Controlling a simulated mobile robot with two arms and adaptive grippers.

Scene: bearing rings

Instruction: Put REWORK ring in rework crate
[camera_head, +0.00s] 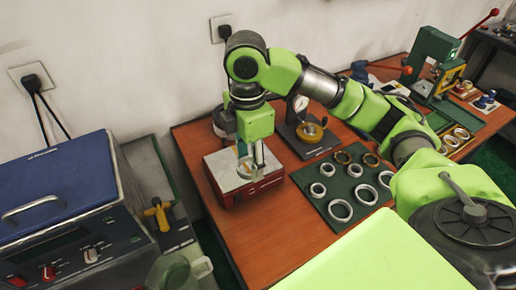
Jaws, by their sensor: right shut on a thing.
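My right gripper (252,160) points down over a red box-like unit with a pale top (222,168), on the left part of the wooden table. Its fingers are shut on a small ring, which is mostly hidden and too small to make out. I cannot tell whether the ring touches the pale top. Several other rings, such as a large silver one (340,211) and a brownish one (343,157), lie on a dark green mat (313,198) to the right. No label reading REWORK is legible, and I cannot pick out the rework crate. My left gripper is not in view.
A green press (432,60) and a tray with rings (455,138) are at the right. A blue-topped machine (60,190) stands at the left. The table's front left is clear.

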